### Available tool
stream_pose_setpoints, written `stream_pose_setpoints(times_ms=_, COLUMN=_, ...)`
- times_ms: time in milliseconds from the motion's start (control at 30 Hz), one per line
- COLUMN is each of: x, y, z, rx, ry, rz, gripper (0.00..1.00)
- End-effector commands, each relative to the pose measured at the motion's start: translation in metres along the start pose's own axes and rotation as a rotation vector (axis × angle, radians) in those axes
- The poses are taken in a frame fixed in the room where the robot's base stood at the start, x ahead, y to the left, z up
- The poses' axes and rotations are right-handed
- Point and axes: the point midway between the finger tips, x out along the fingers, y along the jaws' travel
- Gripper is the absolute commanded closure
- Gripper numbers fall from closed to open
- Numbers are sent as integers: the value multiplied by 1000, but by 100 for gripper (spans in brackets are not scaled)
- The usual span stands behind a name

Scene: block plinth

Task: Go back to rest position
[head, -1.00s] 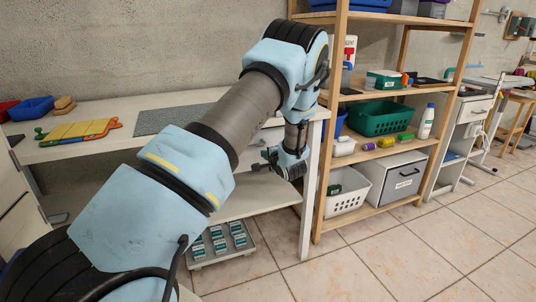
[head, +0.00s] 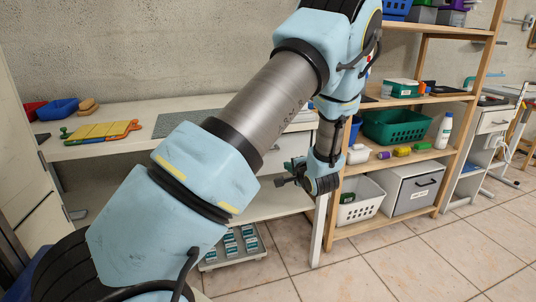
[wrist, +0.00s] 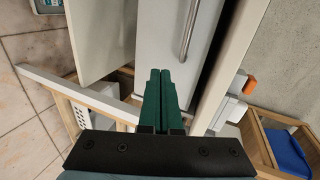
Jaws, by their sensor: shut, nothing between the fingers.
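My gripper (head: 284,181) is at the end of my bent blue arm in the head view, in front of the white table's right end and left of the wooden shelf. It points left and holds nothing. In the wrist view its two green fingers (wrist: 160,78) lie together, shut and empty. A white drawer unit with a metal handle (wrist: 188,30) shows beyond the fingertips.
The white table (head: 65,150) bears a yellow board (head: 98,132), a blue bin (head: 58,109) and a grey mat (head: 178,124). The wooden shelf (head: 400,156) stands close right of my arm, with a green basket (head: 390,127). Tiled floor (head: 420,265) at front right is free.

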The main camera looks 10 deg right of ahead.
Motion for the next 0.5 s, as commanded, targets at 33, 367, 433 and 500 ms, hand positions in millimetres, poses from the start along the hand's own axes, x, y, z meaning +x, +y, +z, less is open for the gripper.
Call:
stream_pose_setpoints(times_ms=33, x=1, y=-16, z=10, rx=-63, ry=2, rz=39, gripper=100)
stream_pose_setpoints(times_ms=367, x=-59, y=-89, z=117, rx=-727, ry=-73, rz=583, gripper=100)
stream_pose_setpoints(times_ms=433, x=-89, y=-100, z=148, rx=-847, ry=-151, rz=689, gripper=100)
stream_pose_setpoints(times_ms=500, x=-123, y=-109, z=181, rx=-948, ry=-252, rz=779, gripper=100)
